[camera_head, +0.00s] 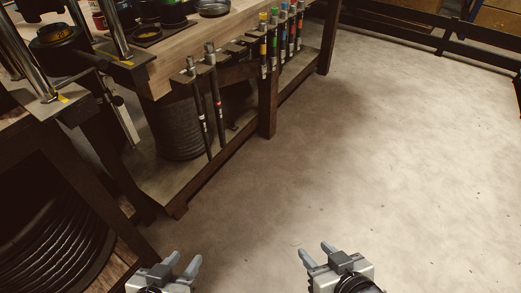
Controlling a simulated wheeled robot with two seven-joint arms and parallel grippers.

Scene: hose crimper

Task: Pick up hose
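Two dark hoses with metal end fittings, a left one (199,113) and a right one (216,106), hang upright from a holder on the workbench's front edge. Several thinner pieces with coloured bands (274,42) hang in a row further right; I cannot tell whether they are hoses. My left gripper (184,261) is at the bottom of the picture, over the floor, open and empty. My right gripper (317,251) is to its right, also open and empty. Both are well apart from the hanging hoses.
The wooden workbench (168,72) has a lower shelf (172,187) bearing a dark ribbed drum (178,128). A large black coil (50,240) is at lower left. A machine with metal columns (27,52) stands at upper left. The concrete floor (390,150) is clear.

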